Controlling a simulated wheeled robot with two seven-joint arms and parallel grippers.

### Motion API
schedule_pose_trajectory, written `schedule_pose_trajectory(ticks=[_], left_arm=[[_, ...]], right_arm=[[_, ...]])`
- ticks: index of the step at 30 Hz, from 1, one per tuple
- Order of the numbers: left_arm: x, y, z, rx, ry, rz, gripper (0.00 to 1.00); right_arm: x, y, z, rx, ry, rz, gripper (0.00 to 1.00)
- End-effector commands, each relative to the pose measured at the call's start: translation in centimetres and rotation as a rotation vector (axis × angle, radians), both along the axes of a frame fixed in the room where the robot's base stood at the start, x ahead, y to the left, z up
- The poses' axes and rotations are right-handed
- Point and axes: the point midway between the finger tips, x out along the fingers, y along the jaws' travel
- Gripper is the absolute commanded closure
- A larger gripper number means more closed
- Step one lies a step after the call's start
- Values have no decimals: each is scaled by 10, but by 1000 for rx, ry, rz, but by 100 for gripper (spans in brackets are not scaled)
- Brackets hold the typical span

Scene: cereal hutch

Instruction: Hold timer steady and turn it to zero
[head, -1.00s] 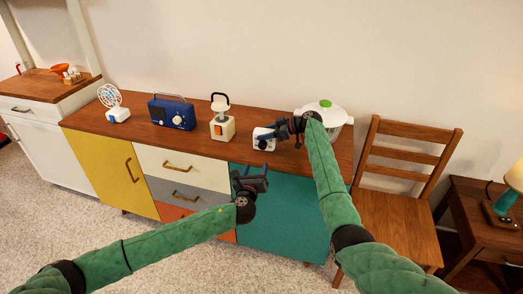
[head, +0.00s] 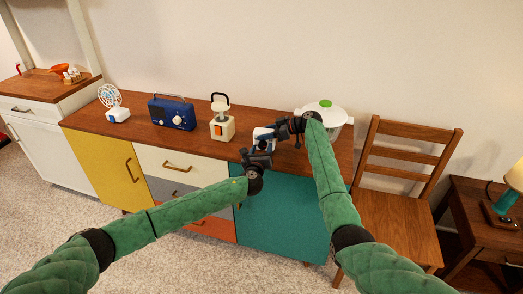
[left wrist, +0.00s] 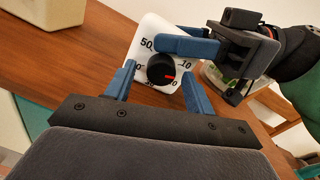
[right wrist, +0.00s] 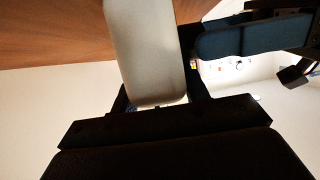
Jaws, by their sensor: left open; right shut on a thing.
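The white timer (head: 259,131) stands on the wooden cabinet top, partly hidden by my grippers. In the left wrist view its face (left wrist: 148,35) shows printed numbers, with 50 and 10 readable, and a black knob (left wrist: 157,72) whose red mark points right, a little below the 10. My right gripper (head: 277,131) is shut on the timer's body, which shows pale between its fingers in the right wrist view (right wrist: 145,55). My left gripper (left wrist: 160,84) is open in front of the face, its fingers on either side of the knob; contact cannot be told.
A cream lantern (head: 222,126), blue radio (head: 171,112) and small fan (head: 113,103) stand left of the timer. A white pot with a green knob (head: 326,110) is behind my right gripper. A wooden chair (head: 395,205) stands right of the cabinet (head: 280,215).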

Motion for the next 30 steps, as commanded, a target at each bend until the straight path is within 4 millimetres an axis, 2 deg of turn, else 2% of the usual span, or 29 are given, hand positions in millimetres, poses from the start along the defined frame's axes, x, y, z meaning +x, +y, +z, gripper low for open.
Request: schedule_pose_trajectory(ticks=[8, 15, 23, 30], left_arm=[[1, -1, 0, 0, 0, 0, 46], [1, 0, 0, 0, 0, 0, 91], [0, -2, -1, -53, 14, -1, 91], [0, -2, -1, -240, 56, 1, 92]], right_arm=[[0, 0, 0, 0, 0, 0, 82], [0, 0, 0, 0, 0, 0, 82], [0, 0, -1, 0, 0, 0, 82], [0, 0, 0, 0, 0, 0, 82]])
